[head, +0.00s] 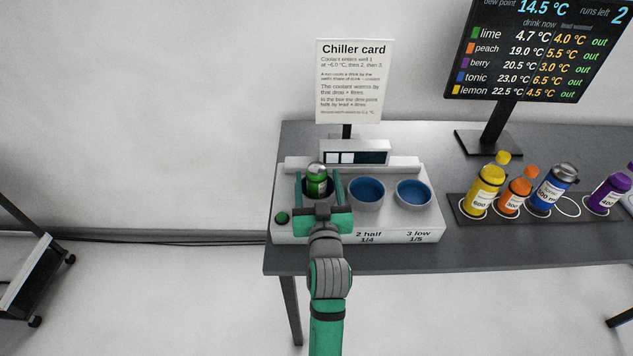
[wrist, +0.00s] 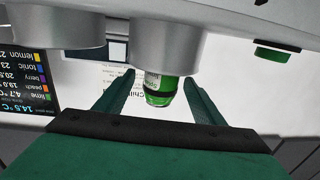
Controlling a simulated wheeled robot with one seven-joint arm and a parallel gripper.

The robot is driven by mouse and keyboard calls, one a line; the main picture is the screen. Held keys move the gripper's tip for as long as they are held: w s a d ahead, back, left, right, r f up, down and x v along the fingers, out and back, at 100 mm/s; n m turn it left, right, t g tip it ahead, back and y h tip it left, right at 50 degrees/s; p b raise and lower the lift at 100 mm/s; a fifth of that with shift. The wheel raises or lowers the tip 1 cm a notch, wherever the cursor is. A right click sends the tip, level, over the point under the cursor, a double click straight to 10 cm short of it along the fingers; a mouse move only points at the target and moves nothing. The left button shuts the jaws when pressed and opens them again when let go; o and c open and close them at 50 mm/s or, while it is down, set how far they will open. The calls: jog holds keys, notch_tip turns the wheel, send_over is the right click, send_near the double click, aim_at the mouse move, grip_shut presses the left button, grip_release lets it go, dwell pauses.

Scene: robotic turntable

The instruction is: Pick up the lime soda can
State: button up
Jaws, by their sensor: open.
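The lime soda can (head: 316,181) is green with a silver top. It stands upright in the left well of the white chiller (head: 290,225), and its lower part is hidden in the well. My gripper (head: 318,184) is open in front of the chiller, with one green finger on each side of the can. In the wrist view the picture looks upside down. The can (wrist: 161,92) shows there between the two spread fingers of my gripper (wrist: 158,84), with visible gaps on both sides, so neither finger appears to touch it.
Two empty blue wells (head: 366,192) lie right of the can. A green button (head: 282,217) sits at the chiller's left. The chiller card (head: 350,80) and a small display (head: 355,152) stand behind. Several bottles (head: 487,190) stand in a dark rack to the right, below a monitor (head: 530,45).

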jog(key=shift+w+a+f, duration=0.1)
jog(key=shift+w+a, duration=0.05)
jog(key=shift+w, duration=1.2)
jog(key=shift+w+a+f, duration=0.1)
jog(key=shift+w, duration=1.25)
jog(key=c, duration=1.4)
jog(key=shift+r, duration=0.15)
